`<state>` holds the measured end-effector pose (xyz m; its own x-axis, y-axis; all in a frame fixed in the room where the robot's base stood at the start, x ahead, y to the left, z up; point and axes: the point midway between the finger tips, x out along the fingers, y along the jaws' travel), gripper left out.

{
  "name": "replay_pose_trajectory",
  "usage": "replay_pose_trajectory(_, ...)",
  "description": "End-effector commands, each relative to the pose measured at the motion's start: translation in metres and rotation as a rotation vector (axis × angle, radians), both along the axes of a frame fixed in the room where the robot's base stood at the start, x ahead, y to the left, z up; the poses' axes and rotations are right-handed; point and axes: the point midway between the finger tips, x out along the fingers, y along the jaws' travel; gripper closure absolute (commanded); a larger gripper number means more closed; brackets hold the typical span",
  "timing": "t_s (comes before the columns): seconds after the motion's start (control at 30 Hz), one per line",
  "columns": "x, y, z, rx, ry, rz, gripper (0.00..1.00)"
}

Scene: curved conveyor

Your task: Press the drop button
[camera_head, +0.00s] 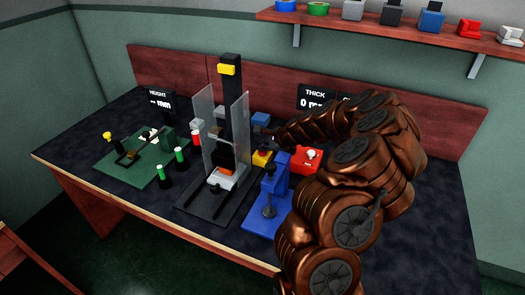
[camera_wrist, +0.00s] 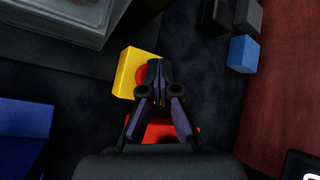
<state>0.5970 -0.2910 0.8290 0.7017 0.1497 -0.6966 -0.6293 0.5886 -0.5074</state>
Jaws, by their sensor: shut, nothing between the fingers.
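A yellow box with a round red button stands on the dark tabletop. In the wrist view the yellow box (camera_wrist: 127,76) is left of my fingertips, and the red button (camera_wrist: 141,73) is partly hidden behind my fingers. My gripper (camera_wrist: 158,70) is shut and empty, its fingertips overlapping the button's right side in this view. I cannot tell whether they touch it. In the head view the yellow box (camera_head: 262,158) shows behind the blue device, and my gripper (camera_head: 269,138) is close above it, small and dark.
A black tower with clear panels (camera_head: 240,130) stands left of the yellow box. A blue device (camera_head: 270,200) is in front, and a red box (camera_head: 307,161) is to the right. A blue block (camera_wrist: 243,54) lies near the red-brown back wall (camera_wrist: 285,90).

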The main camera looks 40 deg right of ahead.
Motion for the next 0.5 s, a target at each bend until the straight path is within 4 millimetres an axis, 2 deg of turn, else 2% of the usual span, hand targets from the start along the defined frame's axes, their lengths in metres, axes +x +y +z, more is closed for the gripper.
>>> replay_pose_trajectory(0.27, 0.000, 0.000, 0.001, 0.000, 0.001, 0.001, 1.00)
replay_pose_trajectory(0.5, 0.000, 0.000, 0.011, 0.001, 0.000, -0.001, 1.00)
